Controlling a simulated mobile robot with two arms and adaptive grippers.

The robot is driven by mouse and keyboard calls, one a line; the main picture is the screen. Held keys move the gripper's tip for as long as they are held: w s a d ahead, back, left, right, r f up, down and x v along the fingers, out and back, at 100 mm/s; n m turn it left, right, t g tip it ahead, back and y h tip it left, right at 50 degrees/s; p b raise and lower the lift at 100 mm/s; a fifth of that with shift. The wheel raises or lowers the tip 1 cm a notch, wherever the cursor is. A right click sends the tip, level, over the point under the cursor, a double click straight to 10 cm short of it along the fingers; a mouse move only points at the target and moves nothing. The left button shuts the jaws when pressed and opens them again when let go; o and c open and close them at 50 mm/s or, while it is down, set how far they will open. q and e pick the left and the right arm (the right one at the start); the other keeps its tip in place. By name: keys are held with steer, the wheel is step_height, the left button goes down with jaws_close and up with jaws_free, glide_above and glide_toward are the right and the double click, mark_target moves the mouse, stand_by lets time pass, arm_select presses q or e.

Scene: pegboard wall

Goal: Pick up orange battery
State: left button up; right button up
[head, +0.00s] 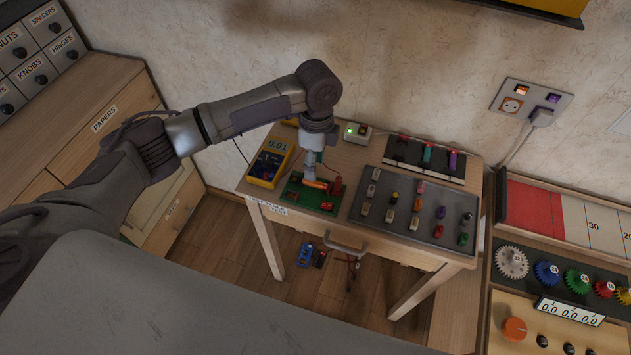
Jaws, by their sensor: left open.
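An orange battery (316,184) lies on a green board (297,194) on the small wooden table in the head view. My left gripper (311,175) points down right over it, with its fingers at the battery and partly hiding it. The gripper is open. I cannot tell whether the fingers touch the battery. My right gripper is not in view.
A yellow multimeter (269,165) stands left of the board. A grey tray (398,224) with several small coloured pieces lies to the right. Behind it is a dark holder (408,163) with red, teal and purple cylinders. A small box (357,133) with a green light sits near the wall.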

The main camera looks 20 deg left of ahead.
mark_target(318, 182)
arm_select(q)
steer(key=shift+s+d+f+p, duration=0.1)
steer(key=shift+d+f+p, duration=0.1)
steer(key=shift+f, duration=0.75)
steer(key=shift+s+d+f+p, duration=0.1)
steer(key=shift+f+p, duration=0.1)
steer(key=shift+f, duration=0.75)
steer(key=shift+d+f+p, duration=0.15)
steer(key=shift+f+p, duration=0.05)
steer(key=shift+f, duration=0.75)
jaws_close()
